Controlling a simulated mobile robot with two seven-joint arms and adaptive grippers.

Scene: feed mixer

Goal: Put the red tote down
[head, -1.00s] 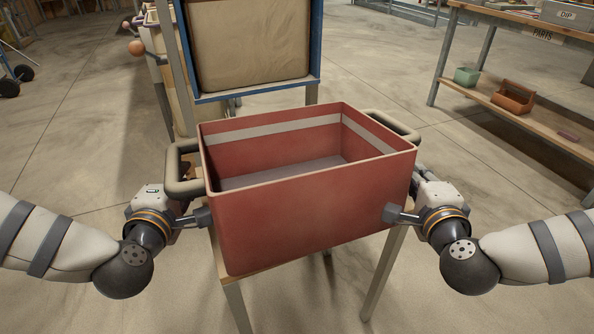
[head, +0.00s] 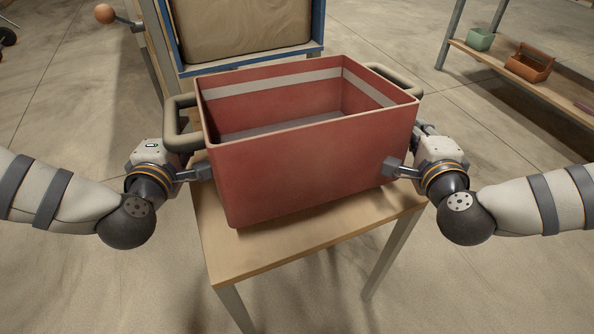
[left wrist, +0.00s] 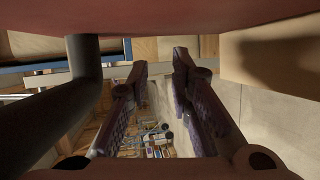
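The red tote (head: 310,165), an open box with a pale band inside, is over the wooden table (head: 275,250) in the head view, roughly level. It is on the tabletop or just above it; I cannot tell which. My left gripper (left wrist: 160,75) is beside its left handle (head: 175,115). In the left wrist view its fingers are apart with nothing between the tips, and the handle (left wrist: 85,75) passes beside them. My right gripper (head: 428,135) is by the right handle (head: 395,78); its fingers are mostly hidden.
A blue-framed bin (head: 245,35) stands just behind the tote. A shelf (head: 540,85) with a green box (head: 480,39) and a reddish-brown caddy (head: 530,62) is at the right. A strip of bare tabletop shows in front of the tote.

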